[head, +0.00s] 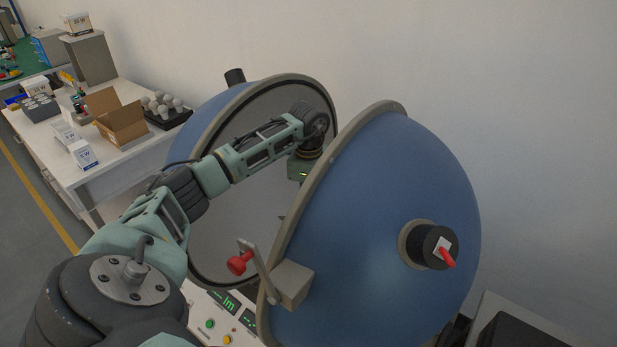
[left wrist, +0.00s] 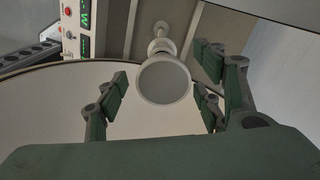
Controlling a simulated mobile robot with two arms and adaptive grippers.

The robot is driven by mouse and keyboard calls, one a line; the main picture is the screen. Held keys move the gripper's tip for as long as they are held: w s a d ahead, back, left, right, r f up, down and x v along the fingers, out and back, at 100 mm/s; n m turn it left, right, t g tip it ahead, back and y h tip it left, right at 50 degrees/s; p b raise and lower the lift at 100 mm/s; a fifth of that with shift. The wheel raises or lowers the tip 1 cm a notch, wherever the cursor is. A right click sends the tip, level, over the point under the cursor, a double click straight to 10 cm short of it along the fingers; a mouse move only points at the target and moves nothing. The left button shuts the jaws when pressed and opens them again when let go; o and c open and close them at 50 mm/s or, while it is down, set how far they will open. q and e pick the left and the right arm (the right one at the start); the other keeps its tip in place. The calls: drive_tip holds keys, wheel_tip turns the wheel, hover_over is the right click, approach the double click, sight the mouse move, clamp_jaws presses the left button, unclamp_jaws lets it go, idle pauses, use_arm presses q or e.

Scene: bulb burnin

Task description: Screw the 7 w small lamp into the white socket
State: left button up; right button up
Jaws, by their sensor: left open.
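In the left wrist view a white lamp (left wrist: 163,82) shows its round face to the camera, with a narrower neck and a pale round fitting (left wrist: 161,47) behind it. I cannot tell from this view whether the lamp is seated in that fitting, nor read its wattage. My left gripper (left wrist: 161,92) is open, with its fingers on both sides of the lamp and gaps visible. In the head view my left gripper (head: 303,166) reaches between the two halves of the open blue sphere; its fingertips and the lamp are hidden behind the near half (head: 380,210). My right gripper is not in view.
The near half's rim stands close to my left wrist; the far half (head: 215,232) is behind the arm. A panel with a lit display (head: 224,301) lies below. The bench at left holds lamp boxes (head: 83,154), an open carton (head: 121,120) and a dark bulb tray (head: 176,121).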

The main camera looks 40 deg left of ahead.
use_arm(q)
drive_tip(key=shift+f, duration=0.65)
drive_tip(key=c, duration=1.2)
drive_tip(key=m+b, duration=0.1)
drive_tip(key=m, duration=0.3)
drive_tip(key=shift+f, duration=0.15)
drive_tip(key=m+b, duration=0.1)
drive_tip(key=m, duration=0.4)
drive_tip(key=shift+m, duration=0.4)
drive_tip(key=m+b, duration=0.1)
drive_tip(key=m, duration=0.6)
drive_tip(key=shift+w+a+b, duration=0.1)
drive_tip(key=shift+b, duration=0.3)
drive_tip(key=m+b, duration=0.1)
drive_tip(key=m, duration=0.5)
